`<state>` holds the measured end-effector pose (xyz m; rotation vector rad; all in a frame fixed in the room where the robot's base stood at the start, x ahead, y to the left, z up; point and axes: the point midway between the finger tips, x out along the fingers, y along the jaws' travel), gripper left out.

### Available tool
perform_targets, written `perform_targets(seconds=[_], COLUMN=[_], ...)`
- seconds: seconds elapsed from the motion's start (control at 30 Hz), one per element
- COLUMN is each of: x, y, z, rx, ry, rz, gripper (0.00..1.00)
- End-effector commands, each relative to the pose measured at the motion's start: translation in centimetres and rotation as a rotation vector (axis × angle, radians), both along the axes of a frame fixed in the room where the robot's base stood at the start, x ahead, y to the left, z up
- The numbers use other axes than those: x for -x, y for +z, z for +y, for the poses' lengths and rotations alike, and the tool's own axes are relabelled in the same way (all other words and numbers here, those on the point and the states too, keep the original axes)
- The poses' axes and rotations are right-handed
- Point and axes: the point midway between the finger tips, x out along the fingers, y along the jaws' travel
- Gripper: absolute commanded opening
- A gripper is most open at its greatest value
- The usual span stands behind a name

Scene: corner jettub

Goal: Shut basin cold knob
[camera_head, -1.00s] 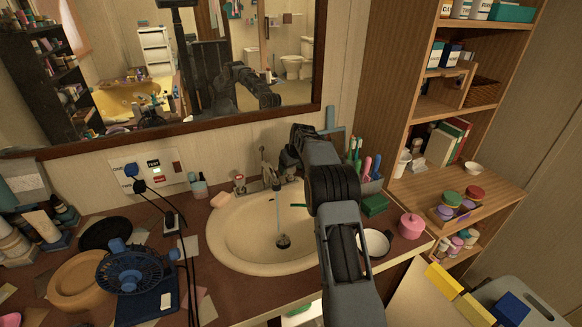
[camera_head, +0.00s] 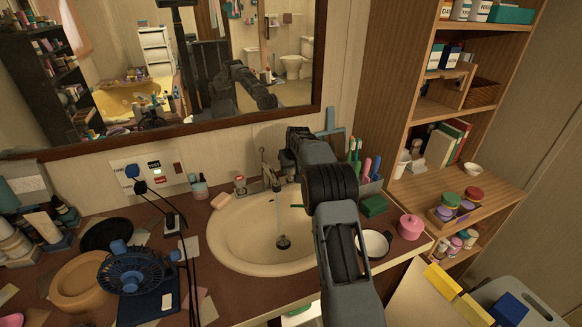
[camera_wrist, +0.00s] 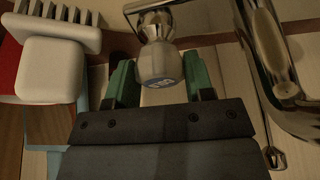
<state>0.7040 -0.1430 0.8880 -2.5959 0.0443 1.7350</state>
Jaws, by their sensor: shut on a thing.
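The basin cold knob (camera_wrist: 158,58) is a metal knob with a blue mark on its end, seen in the wrist view. My gripper (camera_wrist: 160,82) has its green-lined fingers on either side of the knob and is shut on it. In the head view my arm hides the cold knob and the fingertips. The beige basin (camera_head: 225,240) is set in the counter, with its metal faucet (camera_head: 277,185) at the back rim. The faucet also shows at the right of the wrist view (camera_wrist: 268,50).
Another knob with a red mark (camera_head: 240,181) stands left of the faucet. A cup of brushes (camera_head: 370,185), a green box (camera_head: 374,206) and a pink jar (camera_head: 411,227) stand right of my arm. A blue fan (camera_head: 135,272) is at the left. The mirror (camera_head: 200,70) is behind.

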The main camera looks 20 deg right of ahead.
Motion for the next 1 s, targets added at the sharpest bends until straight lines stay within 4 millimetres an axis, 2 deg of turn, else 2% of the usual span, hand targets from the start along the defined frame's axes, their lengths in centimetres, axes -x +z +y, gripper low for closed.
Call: perform_targets(seconds=[0.5, 1.0], x=[-0.08, -0.08], y=[0.12, 0.10], z=[0.14, 0.11], rx=[0.000, 0.001], ry=[-0.269, -0.308], rz=[-0.002, -0.003], gripper=[0.25, 0.25])
